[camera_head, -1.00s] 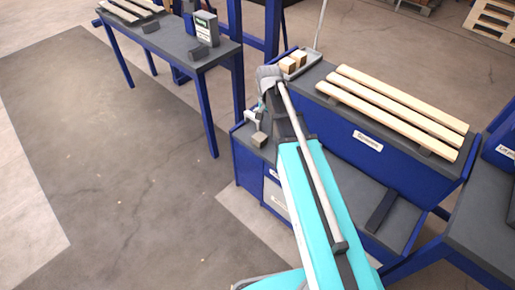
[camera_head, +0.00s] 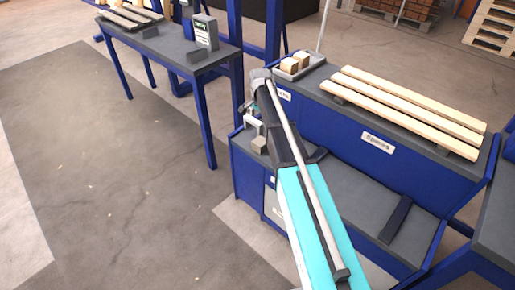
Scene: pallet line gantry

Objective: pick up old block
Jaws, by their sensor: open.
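A small weathered grey-brown block (camera_head: 259,145) sits on the low dark-topped blue cabinet, near its left end. My gripper (camera_head: 254,128) hangs from the arm's end just above and slightly left of this block. It is small and partly hidden by my arm, with its jaws open and nothing seen between them. A gap to the block cannot be judged exactly. Two lighter, cleaner wooden blocks (camera_head: 289,66) lie in a grey tray (camera_head: 317,63) on the raised shelf behind.
Long pale boards (camera_head: 410,108) lie on supports on the raised blue bench at right. A dark bar (camera_head: 396,218) lies on the lower shelf. A separate table (camera_head: 165,48) with a small display box (camera_head: 205,32) stands at upper left. The floor at left is clear.

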